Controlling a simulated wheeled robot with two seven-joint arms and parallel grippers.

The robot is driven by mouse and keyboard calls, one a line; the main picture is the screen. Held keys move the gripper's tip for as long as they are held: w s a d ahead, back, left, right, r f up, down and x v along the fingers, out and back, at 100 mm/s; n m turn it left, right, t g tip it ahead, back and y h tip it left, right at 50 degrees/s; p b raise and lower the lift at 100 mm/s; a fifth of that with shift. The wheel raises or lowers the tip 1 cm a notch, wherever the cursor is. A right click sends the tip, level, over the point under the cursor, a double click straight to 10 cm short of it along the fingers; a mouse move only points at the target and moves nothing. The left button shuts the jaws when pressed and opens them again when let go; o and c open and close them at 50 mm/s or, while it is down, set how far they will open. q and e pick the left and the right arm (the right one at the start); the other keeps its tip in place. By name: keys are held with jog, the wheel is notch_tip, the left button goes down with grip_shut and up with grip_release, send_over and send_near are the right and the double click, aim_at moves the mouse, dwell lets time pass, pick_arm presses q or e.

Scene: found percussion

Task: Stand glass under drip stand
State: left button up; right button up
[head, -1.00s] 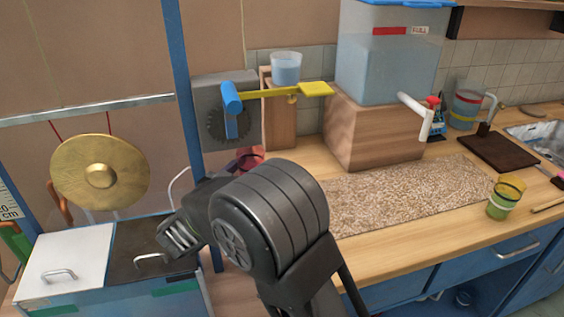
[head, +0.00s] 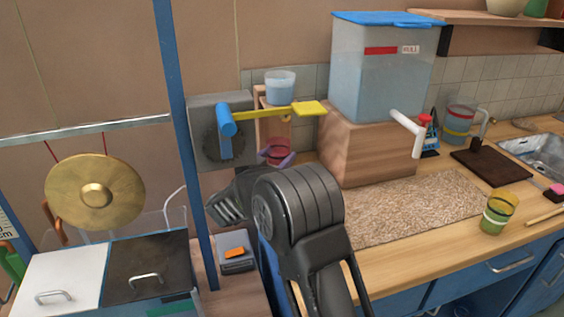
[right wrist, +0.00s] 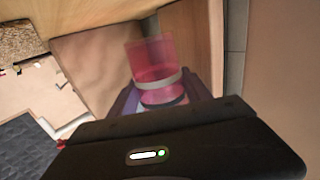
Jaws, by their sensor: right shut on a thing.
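My right gripper (head: 277,159) is shut on a pink-red see-through glass (head: 279,147). The right wrist view shows the glass (right wrist: 152,68) upright between the two purple fingers, with a pale band around it. The drip stand (head: 264,124) is a wooden frame with a clear cup of bluish liquid (head: 280,86) on top. The glass is at the lower part of the stand, below the cup. I cannot tell whether its base touches anything. My forearm covers the area below it. My left gripper is not in view.
A wooden block (head: 366,150) with a large water tank (head: 383,75) stands to the right. A blue post (head: 185,140) rises at left. The pebbled mat (head: 420,208) is clear.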

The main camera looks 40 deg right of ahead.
jog(key=x, duration=0.2)
jog(key=shift+w+d, duration=0.15)
jog(key=shift+d, duration=0.15)
jog(key=shift+f, duration=1.75)
jog(key=shift+f, duration=0.1)
jog(key=o, duration=1.6)
